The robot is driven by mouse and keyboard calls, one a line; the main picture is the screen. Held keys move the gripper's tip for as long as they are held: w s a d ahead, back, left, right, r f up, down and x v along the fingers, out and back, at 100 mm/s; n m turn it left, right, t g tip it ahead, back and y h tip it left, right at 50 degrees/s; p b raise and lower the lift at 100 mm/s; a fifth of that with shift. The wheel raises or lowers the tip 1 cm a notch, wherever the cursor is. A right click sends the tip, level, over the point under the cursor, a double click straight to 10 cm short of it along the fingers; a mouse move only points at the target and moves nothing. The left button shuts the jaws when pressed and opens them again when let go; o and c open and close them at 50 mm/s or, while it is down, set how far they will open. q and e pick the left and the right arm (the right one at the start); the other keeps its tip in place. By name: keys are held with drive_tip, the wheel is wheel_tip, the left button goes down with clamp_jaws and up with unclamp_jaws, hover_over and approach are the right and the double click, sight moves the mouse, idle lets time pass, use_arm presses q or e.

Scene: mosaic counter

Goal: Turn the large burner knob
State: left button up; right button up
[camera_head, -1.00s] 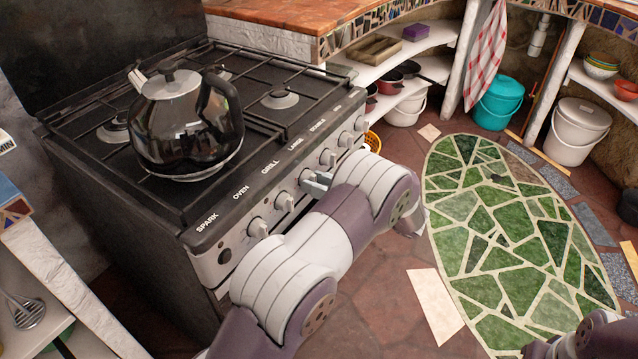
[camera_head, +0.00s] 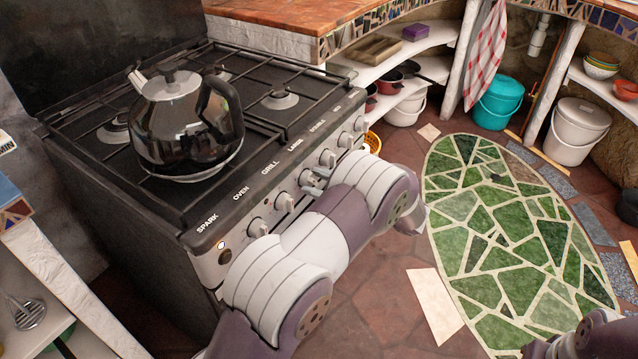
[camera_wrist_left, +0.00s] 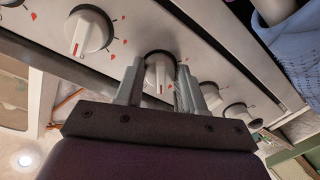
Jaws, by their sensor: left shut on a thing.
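The stove's front panel carries a row of white round knobs. The large burner knob (camera_wrist_left: 158,80), under the label LARGE, sits between the two fingers of my left gripper (camera_wrist_left: 159,84) in the left wrist view. My left gripper (camera_head: 313,184) is shut on it, and in the head view fingers and forearm largely hide the knob. The neighbouring grill knob (camera_head: 284,202) and another knob (camera_head: 327,158) stand clear on either side. My right gripper is out of view; only part of that arm shows at lower right.
A black kettle (camera_head: 186,125) stands on the stove's (camera_head: 110,220) front grate. A green mosaic floor oval (camera_head: 520,235) lies to the right. A teal bucket (camera_head: 499,102) stands at the back.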

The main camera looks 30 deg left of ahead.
use_arm(q)
drive_tip(key=shift+n+b, duration=0.5)
drive_tip(key=shift+n, duration=1.7)
drive_tip(key=shift+t, duration=0.3)
drive_tip(key=o, duration=1)
drive_tip(key=shift+o, duration=0.2)
drive_tip(key=d+p, duration=0.2)
drive_tip(key=d, duration=1)
drive_tip(key=shift+s+d+r, duration=0.3)
drive_tip(key=shift+d+r, duration=0.05)
drive_tip(key=shift+r, duration=0.1)
clamp_jaws()
